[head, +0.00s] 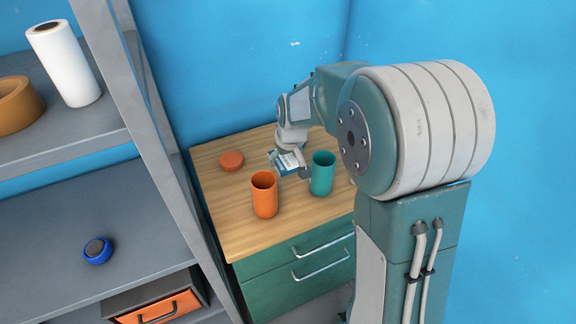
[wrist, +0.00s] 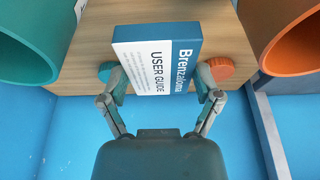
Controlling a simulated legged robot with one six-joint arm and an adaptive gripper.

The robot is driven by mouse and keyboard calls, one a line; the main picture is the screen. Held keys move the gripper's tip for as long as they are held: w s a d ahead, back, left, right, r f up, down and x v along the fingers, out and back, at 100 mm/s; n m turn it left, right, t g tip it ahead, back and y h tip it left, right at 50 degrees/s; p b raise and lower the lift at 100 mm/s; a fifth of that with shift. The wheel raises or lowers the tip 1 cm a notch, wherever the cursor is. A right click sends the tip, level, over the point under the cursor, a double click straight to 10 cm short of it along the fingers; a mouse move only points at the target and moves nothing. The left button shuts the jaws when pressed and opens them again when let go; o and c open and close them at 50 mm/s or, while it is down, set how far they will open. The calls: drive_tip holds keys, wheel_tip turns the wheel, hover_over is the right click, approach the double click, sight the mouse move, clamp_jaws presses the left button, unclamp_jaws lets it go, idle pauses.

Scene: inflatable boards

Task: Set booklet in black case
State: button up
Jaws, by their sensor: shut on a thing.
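The booklet (wrist: 160,52) is a white and blue block marked "USER GUIDE". In the wrist view it sits between the two fingers of my gripper (wrist: 161,82), which is shut on it. In the head view my gripper (head: 290,168) and the booklet (head: 287,160) are over the wooden cabinet top, behind the two cups. How high the booklet is above the wood is hard to tell. I cannot clearly make out a black case; a dark box with an orange front (head: 158,305) is on the lower shelf at left.
An orange cup (head: 264,196) and a teal cup (head: 322,174) stand close in front of my gripper. An orange disc (head: 231,160) lies on the cabinet top (head: 232,222). The grey shelf (head: 50,253) holds a blue ring-shaped item (head: 98,251); a white roll (head: 65,65) stands above.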

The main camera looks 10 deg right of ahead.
sight(284, 182)
wheel_tip(284, 182, down, 4)
drive_tip(key=shift+r, duration=0.25)
drive_tip(key=shift+a+f, duration=0.1)
drive_tip(key=shift+f, duration=2.2)
drive_tip(key=o, duration=0.9)
